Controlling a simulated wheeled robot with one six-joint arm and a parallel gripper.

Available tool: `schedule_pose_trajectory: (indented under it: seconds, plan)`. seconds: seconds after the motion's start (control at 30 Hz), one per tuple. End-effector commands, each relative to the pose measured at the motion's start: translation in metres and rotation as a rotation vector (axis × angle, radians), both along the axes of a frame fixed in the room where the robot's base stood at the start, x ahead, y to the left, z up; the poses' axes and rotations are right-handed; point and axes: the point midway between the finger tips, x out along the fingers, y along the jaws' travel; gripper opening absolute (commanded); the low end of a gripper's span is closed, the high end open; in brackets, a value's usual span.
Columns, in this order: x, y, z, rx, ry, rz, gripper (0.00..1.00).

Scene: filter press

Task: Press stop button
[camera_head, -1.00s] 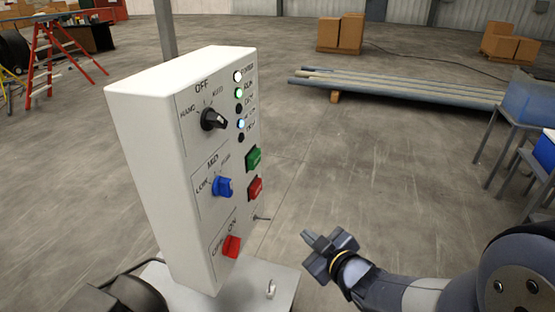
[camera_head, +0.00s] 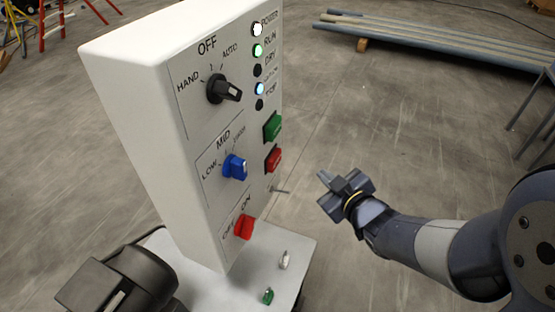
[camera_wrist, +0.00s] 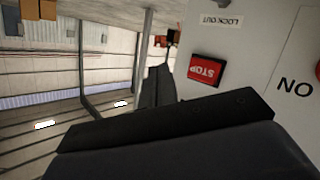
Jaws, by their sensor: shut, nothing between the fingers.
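The white control box (camera_head: 150,130) stands left of centre in the head view. The red stop button (camera_head: 273,159) sits on its right-hand column, just below a green button (camera_head: 272,126). My gripper (camera_head: 325,178) is shut and empty. It is to the right of the stop button in the head view, apart from the panel, with its tip pointing left toward the panel.
The panel also has a black selector (camera_head: 222,90), a blue selector (camera_head: 235,167), a red switch (camera_head: 243,228) and indicator lights (camera_head: 258,50). A small lever (camera_head: 282,190) juts out below the stop button. Long pipes (camera_head: 440,35) lie on the floor behind.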

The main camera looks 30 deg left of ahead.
Motion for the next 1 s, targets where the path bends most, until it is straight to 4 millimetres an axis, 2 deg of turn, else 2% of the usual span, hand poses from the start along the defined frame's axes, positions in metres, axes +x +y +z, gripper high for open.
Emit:
schedule_pose_trajectory:
  seconds: [0.6,0.8,1.0]
  plan:
    - [-0.008,0.074,-0.003,0.001,-0.002,0.003,0.0]
    - [-0.01,0.085,-0.001,0.001,0.0,0.002,0.0]
    - [-0.01,0.086,0.0,0.0,0.0,0.001,0.0]
